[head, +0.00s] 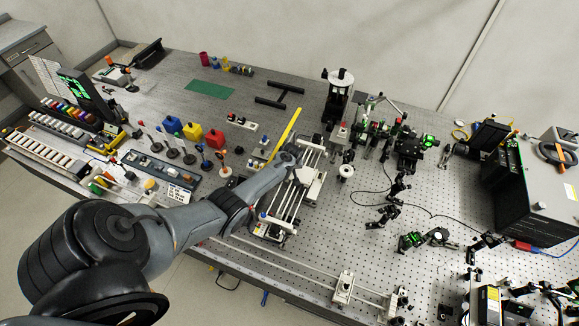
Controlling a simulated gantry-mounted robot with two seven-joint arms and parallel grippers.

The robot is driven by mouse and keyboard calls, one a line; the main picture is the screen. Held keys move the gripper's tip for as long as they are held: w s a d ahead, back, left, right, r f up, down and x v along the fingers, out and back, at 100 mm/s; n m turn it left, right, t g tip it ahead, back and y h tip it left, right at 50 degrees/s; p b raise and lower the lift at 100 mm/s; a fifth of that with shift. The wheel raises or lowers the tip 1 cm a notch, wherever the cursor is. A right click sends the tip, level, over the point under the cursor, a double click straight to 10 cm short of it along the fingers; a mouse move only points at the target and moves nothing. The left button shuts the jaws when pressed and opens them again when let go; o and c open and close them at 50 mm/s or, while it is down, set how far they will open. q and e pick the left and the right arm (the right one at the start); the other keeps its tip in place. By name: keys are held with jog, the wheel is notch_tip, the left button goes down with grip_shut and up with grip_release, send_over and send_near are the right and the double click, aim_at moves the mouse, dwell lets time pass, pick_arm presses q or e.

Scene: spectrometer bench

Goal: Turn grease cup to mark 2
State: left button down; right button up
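My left arm reaches in from the lower left, and its gripper (295,158) is over the far part of a rail stage (287,208) in the middle of the bench. The fingers are small and partly hidden by my own wrist, so I cannot tell whether they are open or shut, or whether they touch anything. A pale carriage (306,176) sits on the rails just beside the gripper. I cannot make out the grease cup or its marks; they are too small or hidden behind the hand. My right gripper is not in view.
A yellow bar (284,133) lies left of the stage's far end. A dark post with a round white top (340,78) stands behind. Optics mounts (410,150) crowd the right, beside a large dark box (535,195). Coloured blocks (193,131) stand left. The perforated bench at front right has bare patches.

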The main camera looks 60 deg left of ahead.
pick_arm(q)
jog(key=c, duration=1)
grip_release()
jog(key=shift+c, duration=0.2)
jog(key=shift+d+r+p, duration=0.15)
jog(key=shift+r+p, duration=0.15)
jog(key=shift+r, duration=0.25)
jog(key=shift+p+v, duration=0.4)
jog(key=shift+v, duration=0.5)
jog(key=s+d, duration=0.5)
jog(key=d, duration=0.6)
jog(key=shift+s, duration=0.15)
